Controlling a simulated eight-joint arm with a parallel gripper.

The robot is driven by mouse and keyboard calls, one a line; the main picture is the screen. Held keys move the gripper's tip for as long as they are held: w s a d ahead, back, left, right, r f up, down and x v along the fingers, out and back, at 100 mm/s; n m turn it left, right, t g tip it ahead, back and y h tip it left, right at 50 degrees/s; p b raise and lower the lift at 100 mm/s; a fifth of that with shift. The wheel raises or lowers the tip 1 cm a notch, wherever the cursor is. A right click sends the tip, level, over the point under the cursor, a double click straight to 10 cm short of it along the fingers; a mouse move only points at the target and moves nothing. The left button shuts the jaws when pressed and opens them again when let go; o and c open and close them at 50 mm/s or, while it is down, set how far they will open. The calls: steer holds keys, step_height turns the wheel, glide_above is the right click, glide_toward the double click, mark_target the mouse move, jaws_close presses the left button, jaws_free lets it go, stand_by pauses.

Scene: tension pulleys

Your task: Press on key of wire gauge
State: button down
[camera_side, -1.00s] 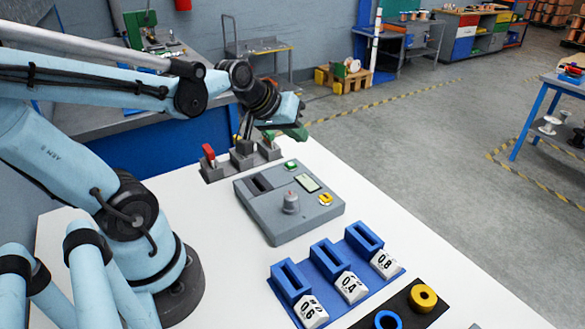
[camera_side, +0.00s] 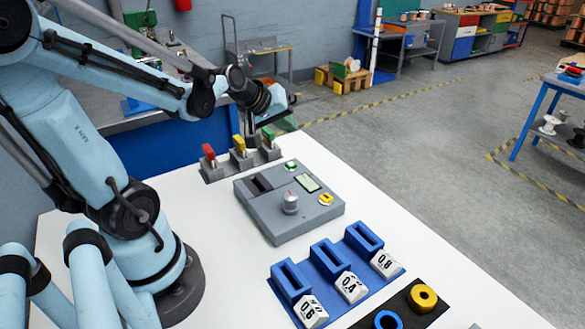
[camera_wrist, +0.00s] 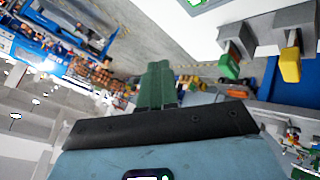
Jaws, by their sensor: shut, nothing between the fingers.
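The wire gauge (camera_side: 290,203) is a grey box on the white table. It has a green key (camera_side: 291,165), a small display (camera_side: 307,183), a yellow key (camera_side: 325,199), a round knob (camera_side: 290,202) and a dark slot. My gripper (camera_side: 288,122) has green fingers and is shut and empty. It is in the air beyond the gauge, near the coloured levers, and apart from the green key. In the wrist view my shut fingers (camera_wrist: 157,85) point away from the table. A green key (camera_wrist: 195,2) shows at that view's top edge.
Red (camera_side: 208,152), yellow (camera_side: 239,144) and green (camera_side: 268,135) levers stand on grey blocks behind the gauge. A blue holder (camera_side: 325,262) with slots and numbered labels stands in front. Blue and yellow rings (camera_side: 423,296) lie on a dark mat.

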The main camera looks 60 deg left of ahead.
mark_target(287, 165)
steer(key=shift+f, duration=3.65)
steer(key=shift+f, duration=0.15)
steer(key=shift+f, duration=0.3)
steer(key=shift+f, duration=0.4)
steer(key=shift+r, duration=0.85)
steer(key=shift+r, duration=2.5)
